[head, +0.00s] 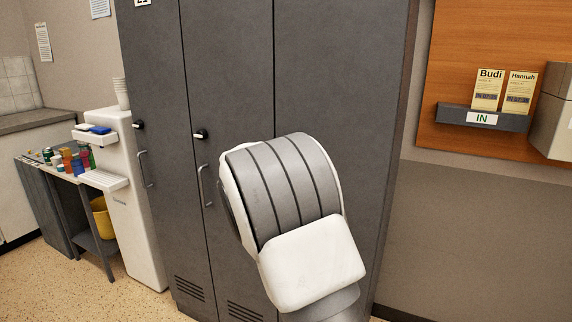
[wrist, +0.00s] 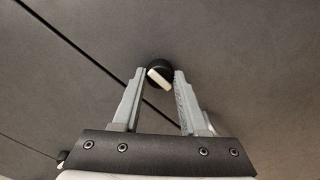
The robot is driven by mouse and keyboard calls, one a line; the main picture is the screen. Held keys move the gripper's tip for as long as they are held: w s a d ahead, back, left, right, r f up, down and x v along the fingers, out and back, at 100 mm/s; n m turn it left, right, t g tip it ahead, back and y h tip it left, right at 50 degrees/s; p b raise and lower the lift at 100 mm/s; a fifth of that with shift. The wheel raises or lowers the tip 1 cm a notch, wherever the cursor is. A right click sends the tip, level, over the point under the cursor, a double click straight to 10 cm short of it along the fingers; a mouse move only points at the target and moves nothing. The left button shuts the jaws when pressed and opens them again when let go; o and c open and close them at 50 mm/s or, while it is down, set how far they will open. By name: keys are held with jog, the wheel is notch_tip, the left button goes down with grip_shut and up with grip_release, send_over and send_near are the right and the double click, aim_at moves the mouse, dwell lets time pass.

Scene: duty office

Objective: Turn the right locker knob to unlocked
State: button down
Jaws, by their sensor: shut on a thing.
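In the wrist view, the right locker knob (wrist: 159,67) is black and round with a white bar across its front. The bar is tilted, running from upper left to lower right. My gripper (wrist: 161,74) is shut on the knob, one fingertip on each side of it. In the head view my arm hides this knob, the gripper and much of the right locker door (head: 340,80). No lock marks are legible in either view.
The middle locker knob (head: 201,134) and left locker knob (head: 138,124) show free in the head view, with bar handles below. A white dispenser (head: 140,215) stands at left. A wooden board (head: 485,38) with an IN tray (head: 482,118) hangs at right.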

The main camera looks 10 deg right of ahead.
dwell(0.5)
jog(key=shift+c, duration=2.2)
grip_release()
jog(key=shift+s+a, duration=0.1)
jog(key=p+v, duration=0.1)
jog(key=v, duration=1.6)
jog(key=shift+s+m, duration=0.1)
jog(key=shift+m, duration=0.2)
